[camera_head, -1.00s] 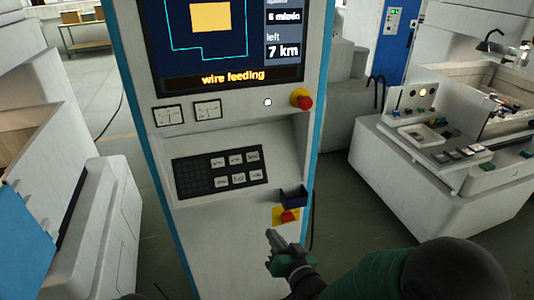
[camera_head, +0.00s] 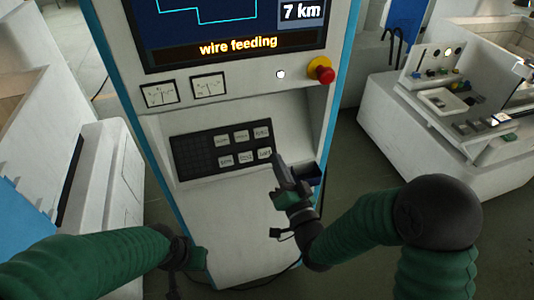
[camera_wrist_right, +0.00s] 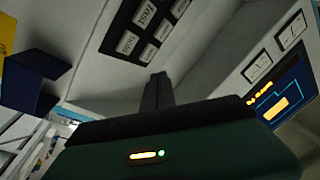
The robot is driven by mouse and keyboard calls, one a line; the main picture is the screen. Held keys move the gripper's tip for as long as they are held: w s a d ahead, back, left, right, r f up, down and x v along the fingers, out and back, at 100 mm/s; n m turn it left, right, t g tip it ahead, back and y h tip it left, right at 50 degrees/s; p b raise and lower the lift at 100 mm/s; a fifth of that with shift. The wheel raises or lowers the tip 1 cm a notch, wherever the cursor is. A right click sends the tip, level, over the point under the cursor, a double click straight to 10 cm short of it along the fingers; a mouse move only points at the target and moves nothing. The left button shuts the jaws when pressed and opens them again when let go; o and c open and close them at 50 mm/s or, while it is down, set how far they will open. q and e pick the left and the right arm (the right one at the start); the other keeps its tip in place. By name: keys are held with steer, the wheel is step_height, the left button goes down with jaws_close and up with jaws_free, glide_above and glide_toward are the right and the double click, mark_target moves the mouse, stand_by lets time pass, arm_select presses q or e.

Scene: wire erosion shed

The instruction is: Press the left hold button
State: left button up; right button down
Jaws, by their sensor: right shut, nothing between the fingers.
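A black keypad (camera_head: 194,156) with two rows of pale labelled buttons sits on the grey machine's sloping console. The button labels are too small to read surely in the head view, so I cannot tell which is the left hold button. The buttons also show at the top of the wrist view (camera_wrist_right: 145,14), one reading like "test". My right gripper (camera_head: 278,158) is shut and empty, its tip beside the lower right button (camera_head: 265,153). In the wrist view its fingers (camera_wrist_right: 158,78) point toward the console, apart from the buttons. My left gripper (camera_head: 192,260) is low, its jaws unclear.
A red emergency knob (camera_head: 320,69) is above right of the keypad. A screen (camera_head: 210,45) reads "wire feeding". A dark blue box (camera_head: 314,172) is fixed beside my right gripper. A white machine (camera_head: 410,120) stands right.

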mark_target(265, 153)
steer(key=w+a+f+b, duration=0.2)
steer(key=w+f+b, duration=0.1)
steer(key=w+f, duration=0.1)
steer(key=shift+w, duration=0.65)
steer(key=shift+a, duration=0.25)
steer(key=shift+d, duration=0.1)
stand_by(1.2)
steer(key=shift+w+f+b, duration=0.2)
steer(key=shift+w+b, duration=0.05)
steer(key=shift+b, duration=0.2)
